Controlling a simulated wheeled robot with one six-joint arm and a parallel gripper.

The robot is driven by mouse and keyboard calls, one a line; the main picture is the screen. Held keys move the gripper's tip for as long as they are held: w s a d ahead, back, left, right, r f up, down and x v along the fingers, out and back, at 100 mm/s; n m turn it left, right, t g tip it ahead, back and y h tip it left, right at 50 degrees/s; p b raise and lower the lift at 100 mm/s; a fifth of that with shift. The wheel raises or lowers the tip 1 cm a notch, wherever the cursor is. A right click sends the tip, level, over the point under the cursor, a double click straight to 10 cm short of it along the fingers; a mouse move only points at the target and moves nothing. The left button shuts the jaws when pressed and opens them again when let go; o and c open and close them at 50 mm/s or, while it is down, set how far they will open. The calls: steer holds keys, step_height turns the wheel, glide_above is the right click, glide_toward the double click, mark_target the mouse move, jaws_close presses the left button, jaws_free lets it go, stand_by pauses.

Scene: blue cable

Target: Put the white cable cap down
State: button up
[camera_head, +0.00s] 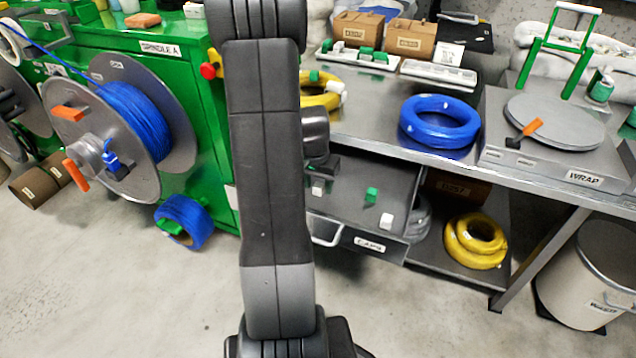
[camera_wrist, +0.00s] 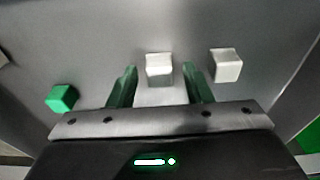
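My gripper (camera_wrist: 160,72) shows in the wrist view with its two green fingers apart. A white cable cap (camera_wrist: 160,68) lies between the fingertips, with a gap on each side. A second white cap (camera_wrist: 226,65) lies to the right of the fingers, and a green cap (camera_wrist: 62,98) lies to the left. In the head view, the open caps drawer (camera_head: 345,207) holds white caps (camera_head: 386,221) and a green cap (camera_head: 371,195).
The workbench (camera_head: 375,115) above the drawer carries a blue cable coil (camera_head: 440,122), a yellow coil (camera_head: 318,100) and a tray of caps (camera_head: 357,57). The wrap station (camera_head: 585,165) is at the right. A blue cable spool (camera_head: 135,115) stands at the left.

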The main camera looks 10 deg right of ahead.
mark_target(316, 198)
step_height(316, 198, up, 12)
steer(key=s+a+p, duration=0.1)
steer(key=p, duration=0.2)
steer(key=shift+s+r, duration=0.15)
steer(key=shift+s, duration=0.1)
stand_by(1.2)
